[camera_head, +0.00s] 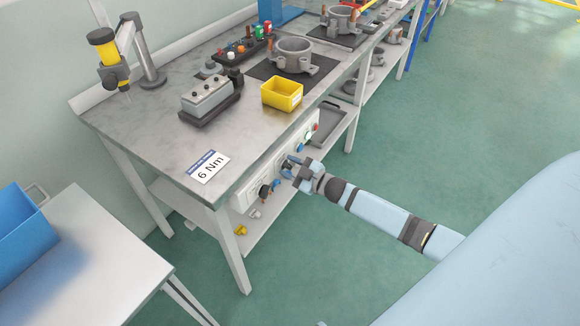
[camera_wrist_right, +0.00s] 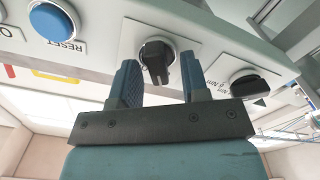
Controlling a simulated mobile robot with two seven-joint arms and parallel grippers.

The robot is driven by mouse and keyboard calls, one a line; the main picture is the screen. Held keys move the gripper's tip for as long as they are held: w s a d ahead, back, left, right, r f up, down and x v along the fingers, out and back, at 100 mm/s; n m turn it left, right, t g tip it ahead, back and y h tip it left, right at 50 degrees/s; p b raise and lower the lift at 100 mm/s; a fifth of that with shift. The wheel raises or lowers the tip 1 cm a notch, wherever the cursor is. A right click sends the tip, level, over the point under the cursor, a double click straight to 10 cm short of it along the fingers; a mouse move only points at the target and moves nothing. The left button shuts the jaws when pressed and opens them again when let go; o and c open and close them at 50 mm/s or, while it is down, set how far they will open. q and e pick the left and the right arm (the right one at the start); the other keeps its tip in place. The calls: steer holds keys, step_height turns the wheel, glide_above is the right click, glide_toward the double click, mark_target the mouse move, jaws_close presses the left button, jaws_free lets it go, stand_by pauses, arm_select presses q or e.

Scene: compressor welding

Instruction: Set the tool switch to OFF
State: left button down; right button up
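The control panel (camera_head: 249,192) is on the front of the workbench. In the right wrist view, a black rotary switch (camera_wrist_right: 157,62) on a pale plate stands between the fingers of my right gripper (camera_wrist_right: 159,72). The fingers are open on either side of it, with gaps showing. No ON or OFF label is readable there, so I cannot tell its setting. A second black knob (camera_wrist_right: 245,86), with Nm markings, is to its right. In the head view my right gripper (camera_head: 291,170) is at the panel and partly hides it. My left gripper is not in view.
A blue RESET button (camera_wrist_right: 52,22) is left of the switch. A yellow-and-black tool (camera_head: 103,46) hangs from a stand on the bench. A "6 Nm" card (camera_head: 207,167) and a yellow bin (camera_head: 282,95) are on top. Open green floor lies right of the bench.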

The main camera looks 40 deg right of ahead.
steer(key=shift+s, duration=0.2)
steer(key=v, duration=1.3)
steer(key=shift+s+d, duration=0.2)
stand_by(0.3)
